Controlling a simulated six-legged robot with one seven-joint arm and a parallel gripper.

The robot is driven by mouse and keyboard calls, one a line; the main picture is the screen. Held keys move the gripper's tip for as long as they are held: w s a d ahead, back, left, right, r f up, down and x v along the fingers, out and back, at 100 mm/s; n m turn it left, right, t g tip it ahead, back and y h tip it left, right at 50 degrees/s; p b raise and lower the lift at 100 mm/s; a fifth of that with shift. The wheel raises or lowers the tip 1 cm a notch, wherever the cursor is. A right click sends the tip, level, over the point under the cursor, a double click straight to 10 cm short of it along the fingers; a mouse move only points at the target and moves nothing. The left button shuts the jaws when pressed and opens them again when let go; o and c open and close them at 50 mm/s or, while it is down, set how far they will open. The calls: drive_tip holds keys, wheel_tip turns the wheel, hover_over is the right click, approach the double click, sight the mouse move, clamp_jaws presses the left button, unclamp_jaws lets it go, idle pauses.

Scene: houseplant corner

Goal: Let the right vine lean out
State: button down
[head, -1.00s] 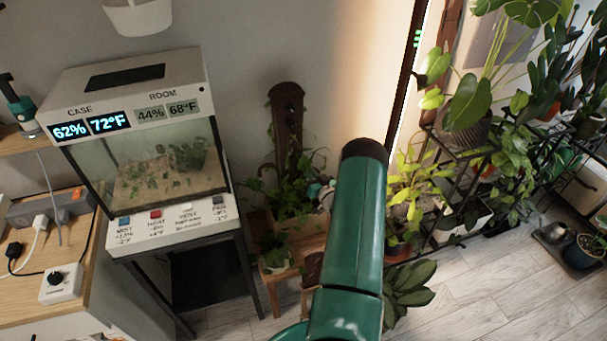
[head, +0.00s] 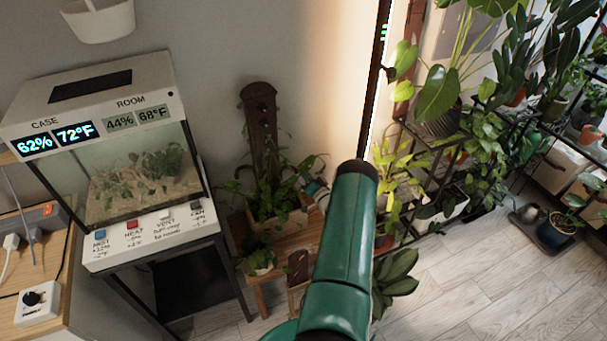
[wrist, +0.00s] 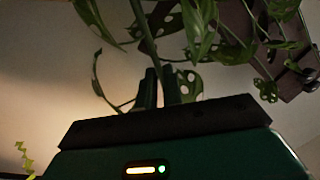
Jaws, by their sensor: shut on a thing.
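A leafy vine with holed leaves (head: 285,180) grows from a wooden planter box (head: 278,230) at a dark upright board (head: 264,120). The board has knob-like pegs down its front. My gripper (head: 322,190) is right of the board, beside the vine's right-hand stems, partly hidden by my green arm. In the wrist view my gripper (wrist: 158,90) has its two dark fingers close together on a vine stem (wrist: 150,45). Leaves hang around the fingers. The board also shows tilted at the upper right of the wrist view (wrist: 285,55).
The planter stands on a wooden stool (head: 315,240) with a small potted plant (head: 260,260). A glass terrarium case (head: 145,175) stands to the left. A plant rack (head: 450,150) with several pots fills the right. Pale floor (head: 470,270) is clear at lower right.

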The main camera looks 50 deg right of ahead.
drive_tip(key=c, duration=1.5)
unclamp_jaws()
drive_tip(key=shift+c, duration=0.2)
drive_tip(key=v, duration=1.3)
drive_tip(key=shift+s, duration=0.4)
drive_tip(key=shift+a+f, duration=0.1)
drive_tip(key=shift+a, duration=0.05)
